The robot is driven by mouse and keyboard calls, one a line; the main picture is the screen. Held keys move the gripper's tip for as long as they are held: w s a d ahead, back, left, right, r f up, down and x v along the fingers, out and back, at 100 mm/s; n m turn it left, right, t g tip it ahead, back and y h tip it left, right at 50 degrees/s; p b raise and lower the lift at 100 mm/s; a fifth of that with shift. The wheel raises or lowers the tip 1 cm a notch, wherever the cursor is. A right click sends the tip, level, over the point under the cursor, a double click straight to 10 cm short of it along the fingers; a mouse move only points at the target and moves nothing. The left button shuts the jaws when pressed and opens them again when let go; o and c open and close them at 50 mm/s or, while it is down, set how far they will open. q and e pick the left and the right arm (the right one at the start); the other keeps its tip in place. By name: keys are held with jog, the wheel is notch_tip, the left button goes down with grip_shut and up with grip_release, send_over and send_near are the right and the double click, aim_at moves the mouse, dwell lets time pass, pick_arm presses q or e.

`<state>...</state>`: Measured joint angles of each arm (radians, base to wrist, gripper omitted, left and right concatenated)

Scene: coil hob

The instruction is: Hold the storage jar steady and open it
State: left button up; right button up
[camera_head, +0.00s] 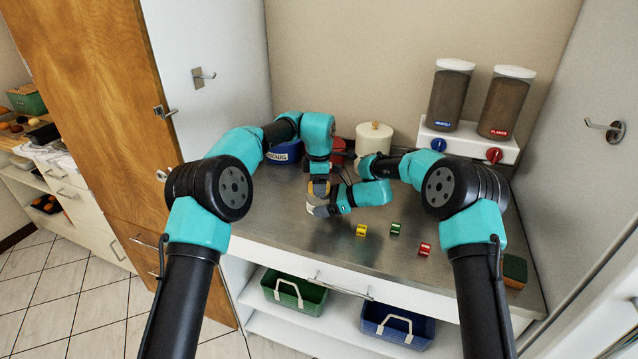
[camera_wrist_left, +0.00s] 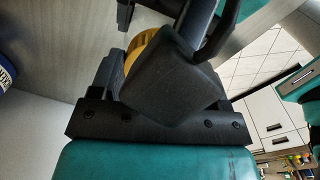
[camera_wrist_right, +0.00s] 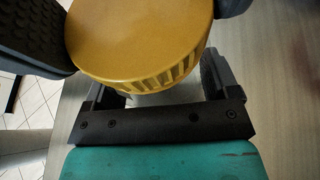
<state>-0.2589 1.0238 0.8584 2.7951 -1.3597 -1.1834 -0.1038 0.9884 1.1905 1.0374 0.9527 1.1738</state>
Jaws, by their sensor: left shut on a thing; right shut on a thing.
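The storage jar, with its ribbed yellow lid (camera_head: 319,188), is above the steel counter, between my two grippers. The lid fills the top of the right wrist view (camera_wrist_right: 140,35), with a pale strip of the jar's body (camera_wrist_right: 165,95) beneath it. In the left wrist view only a bit of the yellow lid (camera_wrist_left: 140,48) shows behind a dark finger. My left gripper (camera_head: 319,186) comes from above and is shut on the jar near the lid. My right gripper (camera_head: 325,208) comes from the right and is shut on it lower down. The exact contacts are hidden.
Yellow (camera_head: 361,230), green (camera_head: 396,228) and red (camera_head: 425,249) small blocks lie right of the jar, near a sponge (camera_head: 515,270). A cream canister (camera_head: 374,138) and a blue container (camera_head: 284,152) stand behind. Two dispensers (camera_head: 450,95) stand back right. The front counter is mostly clear.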

pick_arm(q)
jog(key=n, duration=0.6)
jog(key=shift+n, duration=0.4)
jog(key=shift+c, duration=0.2)
jog(key=o, duration=1)
jog(key=shift+r, duration=0.15)
jog(key=shift+r, duration=2.15)
jog(key=shift+c, duration=0.3)
jog(key=m, duration=0.1)
jog(key=r+m, duration=0.1)
jog(key=m, duration=0.1)
jog(key=shift+r, duration=0.3)
jog(key=r+m, duration=0.1)
jog(key=m, duration=0.1)
jog(key=r+m, duration=0.1)
jog(key=shift+m, duration=0.4)
